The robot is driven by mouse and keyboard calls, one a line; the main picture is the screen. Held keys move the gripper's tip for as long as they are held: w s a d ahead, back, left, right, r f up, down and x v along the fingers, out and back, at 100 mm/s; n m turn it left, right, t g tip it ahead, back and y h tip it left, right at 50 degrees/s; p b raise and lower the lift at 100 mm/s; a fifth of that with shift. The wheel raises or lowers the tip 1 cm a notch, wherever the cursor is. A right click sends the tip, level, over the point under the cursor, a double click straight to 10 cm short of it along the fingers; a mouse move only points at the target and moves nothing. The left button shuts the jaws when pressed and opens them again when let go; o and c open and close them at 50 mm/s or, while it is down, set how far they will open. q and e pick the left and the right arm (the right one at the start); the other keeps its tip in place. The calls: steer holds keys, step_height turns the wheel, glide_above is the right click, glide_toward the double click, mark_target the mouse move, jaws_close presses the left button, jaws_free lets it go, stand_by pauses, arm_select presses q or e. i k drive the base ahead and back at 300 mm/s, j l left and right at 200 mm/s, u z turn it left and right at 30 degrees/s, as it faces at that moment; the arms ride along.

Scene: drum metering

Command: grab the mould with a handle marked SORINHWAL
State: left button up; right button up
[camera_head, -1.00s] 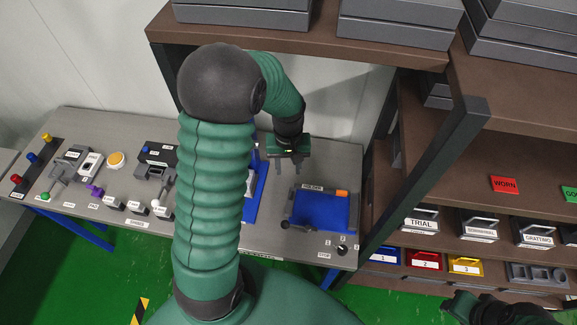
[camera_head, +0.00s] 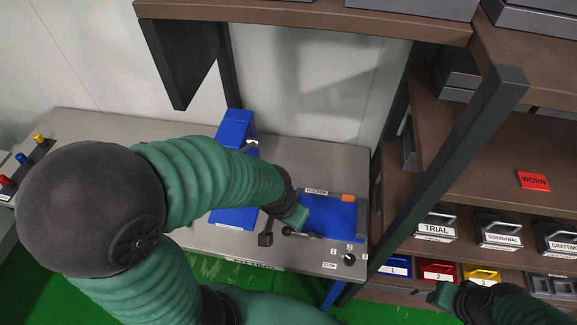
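The mould marked SORINHWAL (camera_head: 499,231) is a dark block with a light handle and a white label. It stands on the right-hand shelf between the moulds marked TRIAL (camera_head: 435,225) and GRATTING (camera_head: 560,238). My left gripper (camera_head: 278,234) is over the bench, at the left edge of the blue holder (camera_head: 333,216) and well left of the mould. Its fingers are hard to make out against dark parts there. My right gripper (camera_head: 436,298) is at the bottom right, below the mould and apart from it. Its fingertips are not clear.
Blue, red and yellow bins (camera_head: 438,271) numbered 1, 2 and 3 sit on the shelf below the moulds. A dark slanted post (camera_head: 450,165) stands left of the shelves. A red WORN sign (camera_head: 533,181) is on the shelf above. A knob (camera_head: 348,259) sits at the bench's front.

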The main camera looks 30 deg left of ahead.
mark_target(492, 231)
steer(key=u, duration=0.95)
steer(key=z, duration=1.8)
